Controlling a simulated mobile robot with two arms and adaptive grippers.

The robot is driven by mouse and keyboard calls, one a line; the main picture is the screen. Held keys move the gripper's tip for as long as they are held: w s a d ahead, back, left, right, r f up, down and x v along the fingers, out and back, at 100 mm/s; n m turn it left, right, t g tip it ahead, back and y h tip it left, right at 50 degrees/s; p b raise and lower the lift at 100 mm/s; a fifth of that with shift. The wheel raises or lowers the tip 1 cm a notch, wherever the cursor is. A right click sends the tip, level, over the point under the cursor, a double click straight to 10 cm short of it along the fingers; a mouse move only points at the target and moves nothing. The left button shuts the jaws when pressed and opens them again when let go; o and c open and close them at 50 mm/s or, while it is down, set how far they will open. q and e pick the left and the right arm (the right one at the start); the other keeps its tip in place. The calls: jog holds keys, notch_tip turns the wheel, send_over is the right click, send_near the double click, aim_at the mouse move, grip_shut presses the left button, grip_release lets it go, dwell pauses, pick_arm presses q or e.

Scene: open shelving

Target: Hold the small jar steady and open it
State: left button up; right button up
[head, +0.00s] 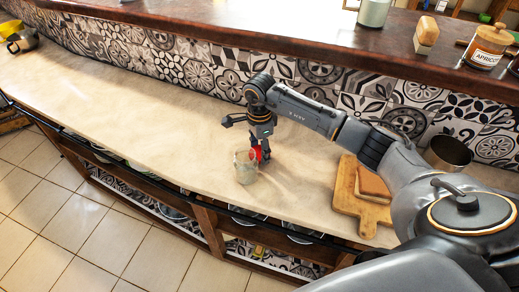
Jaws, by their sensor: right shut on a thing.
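The small jar (245,169) is a pale, see-through glass on the light counter, near its front edge in the middle of the head view. My right gripper (257,154) reaches down at the jar's upper right side and is shut, seemingly on the jar. A small red patch shows between the fingers at the jar's rim; I cannot tell whether it is a lid or part of the gripper. The fingers hide part of the rim. Whether the jar rests fully on the counter is unclear. My left gripper is not in view.
The counter (130,100) is clear to the left of the jar. Wooden cutting boards (345,197) lie to the right, with a metal pot (449,154) beyond. A dark wooden ledge (300,40) above the tiled wall bears a labelled jar (486,47) and a wooden block (426,35).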

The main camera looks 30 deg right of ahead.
jog(key=shift+f, duration=0.6)
jog(key=shift+f, duration=0.2)
jog(key=o, duration=1.3)
jog(key=shift+r, duration=0.1)
